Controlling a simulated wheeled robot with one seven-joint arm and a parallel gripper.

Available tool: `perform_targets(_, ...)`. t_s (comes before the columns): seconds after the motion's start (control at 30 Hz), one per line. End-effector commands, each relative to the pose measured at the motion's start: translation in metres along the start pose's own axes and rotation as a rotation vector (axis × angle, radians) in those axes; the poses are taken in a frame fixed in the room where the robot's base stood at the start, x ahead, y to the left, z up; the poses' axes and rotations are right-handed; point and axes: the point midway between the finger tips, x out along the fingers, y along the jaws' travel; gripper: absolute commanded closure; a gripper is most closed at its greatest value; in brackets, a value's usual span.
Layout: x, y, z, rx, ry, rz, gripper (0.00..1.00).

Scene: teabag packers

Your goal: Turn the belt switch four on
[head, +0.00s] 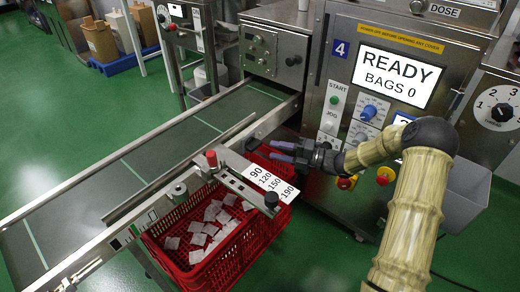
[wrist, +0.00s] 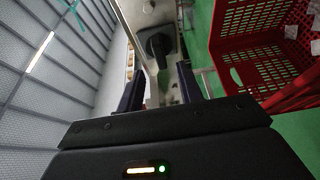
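A black switch knob (wrist: 159,46) on a light grey plate shows in the wrist view, straight ahead between my fingertips. In the head view a small dark knob on the belt's side rail (head: 252,144), just left of my fingers, looks like the same switch. I cannot read its setting or any label. My gripper (head: 280,152) points left beside the rail, above the red crate. In the wrist view my gripper (wrist: 160,88) is open, its two dark fingers apart with nothing between them. The fingers look short of the knob.
The red crate (head: 236,262) with several white teabags stands under the rail; it also shows in the wrist view (wrist: 285,90). A white number plate (head: 272,183) sticks out near my gripper. The machine marked 4 (head: 341,48) reads READY, BAGS 0. The belt (head: 100,190) is empty.

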Motion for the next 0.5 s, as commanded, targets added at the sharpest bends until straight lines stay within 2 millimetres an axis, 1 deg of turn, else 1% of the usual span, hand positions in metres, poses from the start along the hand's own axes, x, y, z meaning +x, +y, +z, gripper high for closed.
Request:
perform_targets(0.03, 0.010, -0.002, -0.001, -0.001, 0.002, 0.000, 0.64)
perform_targets(0.1, 0.022, -0.002, 0.000, -0.001, 0.002, 0.001, 0.64)
perform_targets(0.3, 0.052, -0.002, 0.000, -0.001, 0.002, 0.000, 0.64)
perform_targets(0.4, 0.060, -0.001, 0.000, 0.000, -0.001, -0.001, 0.64)
perform_targets(0.5, 0.063, 0.000, 0.000, 0.000, -0.002, -0.001, 0.64)
